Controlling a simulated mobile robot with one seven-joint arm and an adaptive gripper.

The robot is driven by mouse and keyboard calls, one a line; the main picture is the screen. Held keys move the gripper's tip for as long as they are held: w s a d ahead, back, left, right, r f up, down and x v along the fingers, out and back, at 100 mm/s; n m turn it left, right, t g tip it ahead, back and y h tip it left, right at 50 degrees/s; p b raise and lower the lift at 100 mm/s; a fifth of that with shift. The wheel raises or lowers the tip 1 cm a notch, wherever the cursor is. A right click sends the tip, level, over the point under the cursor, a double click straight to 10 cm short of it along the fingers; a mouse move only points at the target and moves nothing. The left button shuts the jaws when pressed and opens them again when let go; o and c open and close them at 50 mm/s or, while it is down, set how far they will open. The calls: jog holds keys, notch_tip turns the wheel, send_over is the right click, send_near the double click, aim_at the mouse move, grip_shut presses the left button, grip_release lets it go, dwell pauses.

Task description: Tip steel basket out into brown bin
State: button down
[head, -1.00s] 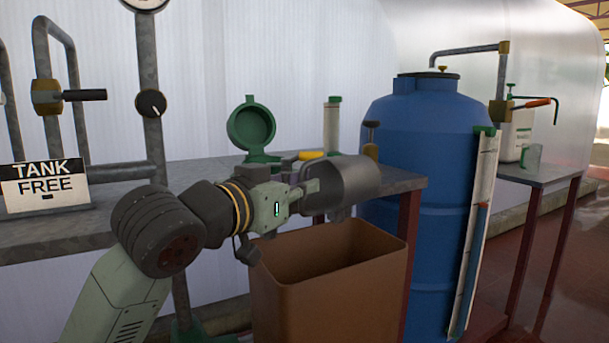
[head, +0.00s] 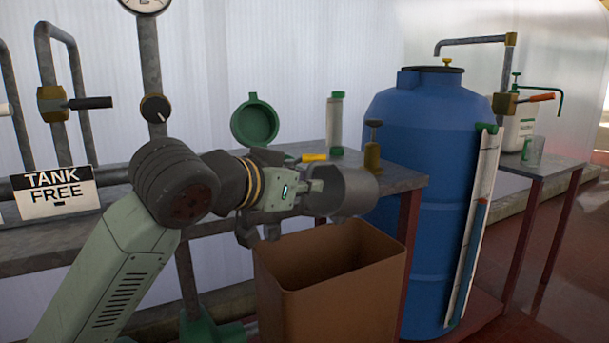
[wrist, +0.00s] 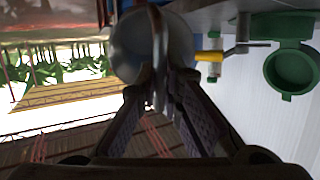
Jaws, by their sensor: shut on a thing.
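The steel basket (head: 350,193) is a grey metal vessel lying tilted on its side above the brown bin, its rounded end toward the right in the head view. My gripper (head: 312,192) is shut on it from the left. The wrist view shows the basket (wrist: 178,50) between the two fingertips (wrist: 160,95). The brown bin (head: 345,294) stands open on the floor in front of the bench, directly below the basket. Its visible inside walls are bare; its bottom is hidden. What the basket holds cannot be seen.
A blue tank (head: 425,170) stands right of the bin. The bench (head: 402,178) behind carries a green round-lidded item (head: 254,122), a white tube with green caps (head: 334,122) and a brass fitting (head: 372,150). A TANK FREE sign (head: 57,192) is at left.

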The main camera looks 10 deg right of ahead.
aim_at(313, 163)
jog(key=shift+w+d+r+m+g+y+p, duration=0.15)
jog(key=shift+r+g+y+p, duration=0.45)
jog(key=shift+p, duration=1.05)
jog(key=shift+w+d+r+m+g+y+p, duration=0.1)
jog(key=shift+d+r+g+y+p, duration=0.4)
jog(key=shift+p, duration=1.15)
jog(key=shift+w+a+r+m+g+y+p, duration=0.15)
jog(key=shift+r+g+y+p, duration=0.45)
jog(key=shift+p, duration=1.05)
jog(key=shift+d+r+y+p, duration=0.1)
jog(key=shift+d+y+p, duration=0.05)
jog(key=shift+y+p, duration=0.15)
